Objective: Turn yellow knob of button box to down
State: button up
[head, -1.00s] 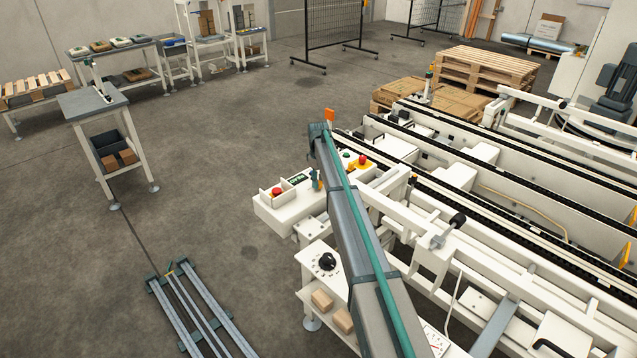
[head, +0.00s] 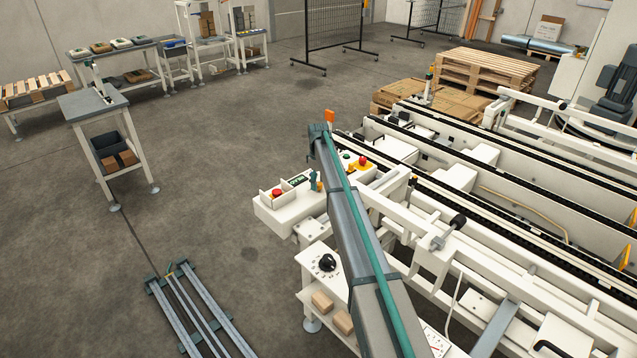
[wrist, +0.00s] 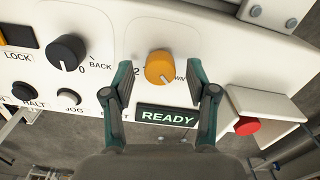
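The yellow knob (wrist: 159,67) shows in the wrist view on the white panel of the button box (wrist: 220,55). Part of a label ending in "WN" shows just right of the knob. The direction its pointer faces is hard to tell. My gripper (wrist: 161,78) is open, with one teal finger on each side of the knob and a gap on both sides. In the head view the button box (head: 287,215) stands at the near end of the conveyor.
A black knob (wrist: 66,52) sits left of the yellow one in the wrist view. A READY display (wrist: 168,117) lies below, between the fingers. A red button (wrist: 246,126) beside a white guard is to the right. Conveyor rails (head: 470,190) run right of the box.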

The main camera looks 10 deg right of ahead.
aim_at(319, 184)
notch_tip(319, 184, up, 12)
dwell(0.7)
